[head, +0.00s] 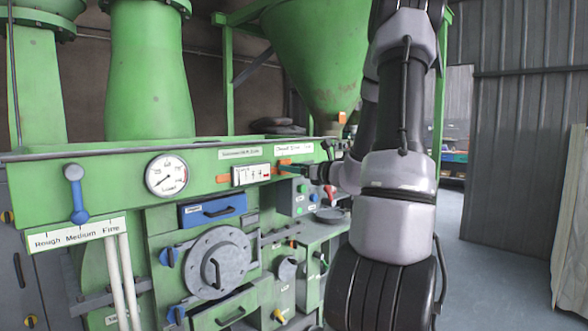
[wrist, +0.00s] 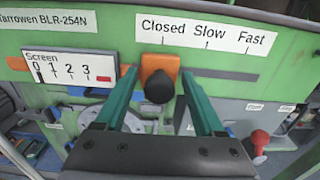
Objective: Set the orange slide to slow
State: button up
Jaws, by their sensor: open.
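The orange slide (wrist: 159,65) with its black knob (wrist: 159,87) sits at the left end of a slot in the green panel. It lies below the Closed mark of the white label (wrist: 207,33), which reads Closed, Slow, Fast from left to right. My gripper (wrist: 159,74) is open, with one teal finger on each side of the slide and knob. I cannot tell whether either finger touches them. In the head view a bit of the orange slide (head: 284,162) shows beside my gripper (head: 300,170).
A white Screen scale (wrist: 70,72) with numbers is left of the slide. A red knob (wrist: 259,140) stands out at lower right. In the head view a blue lever (head: 77,195), a gauge (head: 167,175) and a blue drawer (head: 212,210) are on the machine's front.

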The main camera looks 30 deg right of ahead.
grip_shut()
dwell(1.3)
